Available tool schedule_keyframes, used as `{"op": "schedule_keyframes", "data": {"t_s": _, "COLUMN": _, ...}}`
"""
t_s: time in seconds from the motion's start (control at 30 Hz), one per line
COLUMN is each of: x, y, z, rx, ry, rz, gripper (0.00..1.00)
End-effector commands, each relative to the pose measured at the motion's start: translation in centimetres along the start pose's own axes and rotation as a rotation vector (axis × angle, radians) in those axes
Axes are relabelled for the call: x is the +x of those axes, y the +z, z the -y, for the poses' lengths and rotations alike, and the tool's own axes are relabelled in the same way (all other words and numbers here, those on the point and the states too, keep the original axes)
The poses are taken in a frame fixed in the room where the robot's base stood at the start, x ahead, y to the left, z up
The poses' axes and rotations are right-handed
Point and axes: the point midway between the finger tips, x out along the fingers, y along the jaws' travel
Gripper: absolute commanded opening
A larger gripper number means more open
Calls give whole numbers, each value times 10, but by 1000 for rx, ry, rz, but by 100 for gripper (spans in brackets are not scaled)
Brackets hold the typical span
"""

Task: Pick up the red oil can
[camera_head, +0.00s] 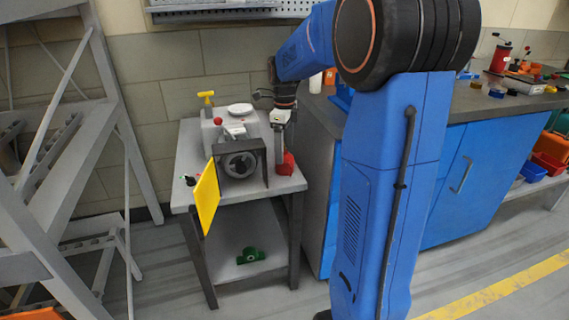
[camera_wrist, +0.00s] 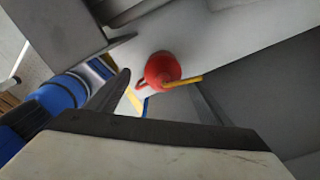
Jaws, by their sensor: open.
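The red oil can (camera_head: 286,164) stands at the right front corner of a small grey table (camera_head: 184,165). In the wrist view the oil can (camera_wrist: 160,68) is round and red, with a red handle at its left and a yellow spout pointing right. My gripper (camera_head: 279,143) points down just above and beside the can. In the wrist view its dark fingers are apart, with the can showing beyond and between them. Nothing is held. Whether a finger touches the can cannot be told.
A grey machine with a round chuck (camera_head: 240,164) stands close left of the can. A yellow panel (camera_head: 207,197) stands at the table's front left. A blue cabinet (camera_head: 450,190) is to the right. A green part (camera_head: 250,255) lies on the lower shelf.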

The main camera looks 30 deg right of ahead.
Motion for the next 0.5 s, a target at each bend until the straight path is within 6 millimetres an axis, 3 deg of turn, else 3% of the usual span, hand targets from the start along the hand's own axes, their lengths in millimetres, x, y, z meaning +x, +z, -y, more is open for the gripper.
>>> {"op": "schedule_keyframes", "data": {"t_s": 0.3, "x": 40, "y": -2, "z": 5, "rx": 0, "ry": 3, "rz": -2, "gripper": 74}}
{"op": "schedule_keyframes", "data": {"t_s": 0.5, "x": 50, "y": -2, "z": 5, "rx": 0, "ry": 1, "rz": -1, "gripper": 74}}
